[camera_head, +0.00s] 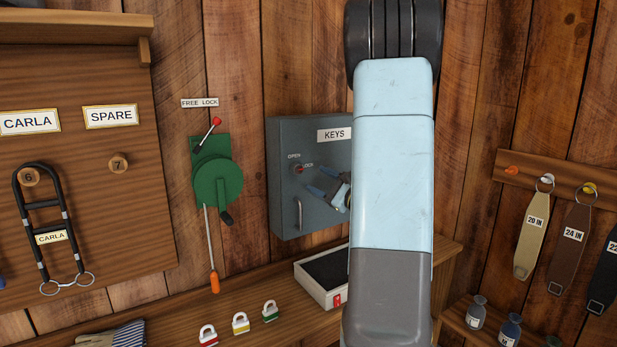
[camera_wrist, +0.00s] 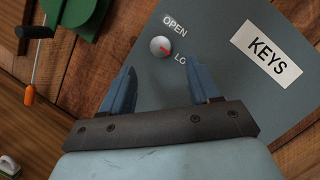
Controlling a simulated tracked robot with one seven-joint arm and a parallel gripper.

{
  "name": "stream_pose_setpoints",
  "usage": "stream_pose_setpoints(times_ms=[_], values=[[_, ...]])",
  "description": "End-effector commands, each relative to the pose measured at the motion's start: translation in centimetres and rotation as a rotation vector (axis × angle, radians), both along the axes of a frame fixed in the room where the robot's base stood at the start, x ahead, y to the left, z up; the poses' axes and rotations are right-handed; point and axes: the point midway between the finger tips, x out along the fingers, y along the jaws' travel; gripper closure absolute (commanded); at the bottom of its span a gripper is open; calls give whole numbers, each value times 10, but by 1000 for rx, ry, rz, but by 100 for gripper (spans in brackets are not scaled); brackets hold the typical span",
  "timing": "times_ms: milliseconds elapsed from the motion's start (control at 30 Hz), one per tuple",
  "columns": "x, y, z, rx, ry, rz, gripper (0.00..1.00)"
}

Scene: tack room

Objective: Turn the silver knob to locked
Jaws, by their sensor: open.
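The silver knob (camera_wrist: 161,46) is a small round knob with a red pointer mark, on the grey key cabinet (camera_head: 282,150). In the wrist view its red mark points down and right, toward the partly hidden label that begins "LO" or "LC". The "OPEN" label (camera_wrist: 175,27) is just above it. In the head view the knob (camera_head: 298,169) sits between small OPEN and LOCK labels. My gripper (camera_wrist: 166,80) is open and empty, its two blue fingers short of the knob and apart from it. In the head view my gripper (camera_head: 328,190) is in front of the cabinet, right of and below the knob.
A green winch (camera_head: 217,180) with a crank hangs left of the cabinet. An open tray (camera_head: 322,295) and several padlocks (camera_head: 240,323) are on the bench below. A vertical handle (camera_head: 299,215) is on the cabinet door. My arm hides the cabinet's right side.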

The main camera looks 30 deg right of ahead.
Motion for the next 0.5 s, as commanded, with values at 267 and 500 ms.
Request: stream_pose_setpoints(times_ms=[267,500], values=[[-44,-15,-10,1,2,-4,39],[-58,-19,-13,2,2,-1,39]])
